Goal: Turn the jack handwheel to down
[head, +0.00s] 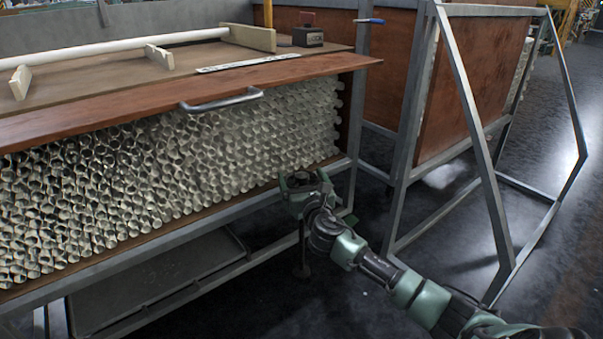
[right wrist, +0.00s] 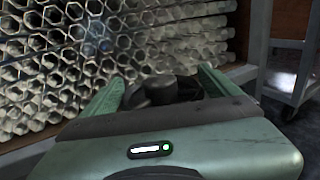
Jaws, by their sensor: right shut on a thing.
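The jack handwheel is a dark round wheel with a raised hub, and it shows between the green fingers in the right wrist view (right wrist: 158,90). In the head view it shows as a dark shape (head: 300,181) at the lower right corner of the tube rack. A dark jack post and foot (head: 301,262) show below it. My right gripper (head: 306,184) is shut on the handwheel, with one finger on each side; its fingers also show in the right wrist view (right wrist: 162,88). Much of the wheel's rim is hidden by the gripper. My left gripper is not in view.
A rack of stacked glass tubes (head: 180,160) stands left of the handwheel. Its metal frame and a lower shelf (head: 160,280) are close by. A second metal frame with slanted bars (head: 475,130) stands to the right. Dark open floor (head: 560,250) lies at the far right.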

